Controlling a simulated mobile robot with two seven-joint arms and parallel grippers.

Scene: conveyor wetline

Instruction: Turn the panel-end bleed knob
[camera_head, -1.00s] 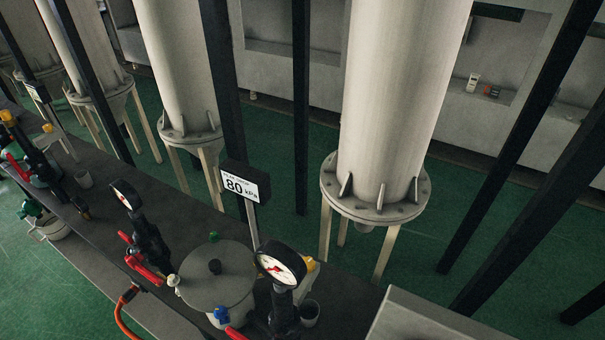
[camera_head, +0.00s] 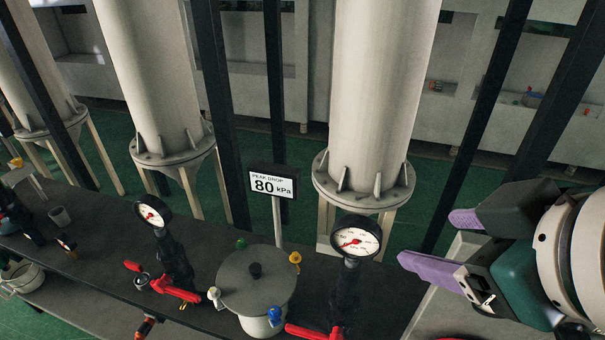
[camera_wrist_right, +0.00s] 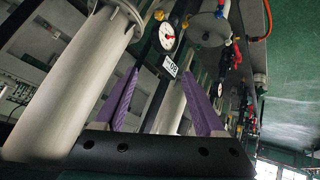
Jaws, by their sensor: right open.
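My right gripper (camera_head: 436,239) is at the right of the head view, its purple fingers apart with nothing between them. It also shows open in the right wrist view (camera_wrist_right: 160,75). It is right of a white dial gauge (camera_head: 355,241) on a black post. A red lever (camera_head: 308,331) is low on that post. I cannot tell which knob is the panel-end bleed knob. My left gripper is out of view.
A sign reading 80 kPa (camera_head: 272,185) stands behind the pot. A second gauge (camera_head: 153,212) with red levers (camera_head: 175,290) is further left on the dark bench (camera_head: 110,235). Large pale columns (camera_head: 376,110) and dark posts rise behind. A grey box edge is under my right gripper.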

